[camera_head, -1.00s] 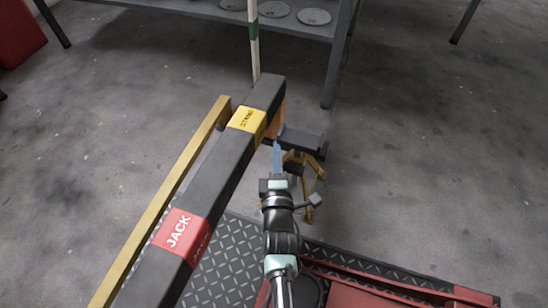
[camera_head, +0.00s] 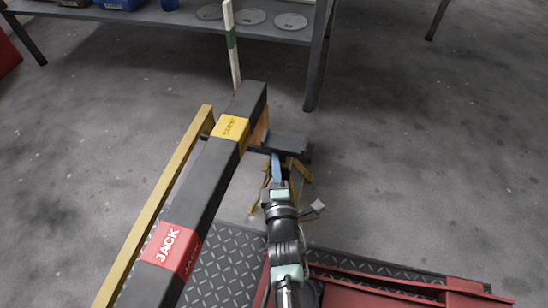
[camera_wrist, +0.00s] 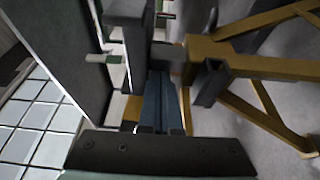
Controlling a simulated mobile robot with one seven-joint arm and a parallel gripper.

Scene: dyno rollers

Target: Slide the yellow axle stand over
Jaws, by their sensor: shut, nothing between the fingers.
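The yellow axle stand (camera_head: 303,171) stands on the floor beside the far end of a long dark beam, partly hidden behind my arm. Its dark top (camera_head: 287,144) sits close to the beam's side. In the wrist view its yellow frame (camera_wrist: 255,67) fills the right side, with splayed legs. My gripper (camera_head: 276,158) is shut and empty, its blue fingers at the stand's near side, just below the dark top. In the wrist view the fingers (camera_wrist: 158,80) point ahead, just left of the yellow frame. I cannot tell whether they touch the stand.
The dark beam (camera_head: 208,180) bears a yellow STAND label (camera_head: 231,128) and a red JACK label (camera_head: 172,246). A yellow rail (camera_head: 150,215) runs left of it. A white-green post (camera_head: 232,45) and shelf (camera_head: 150,17) stand beyond. Floor right of the stand is clear.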

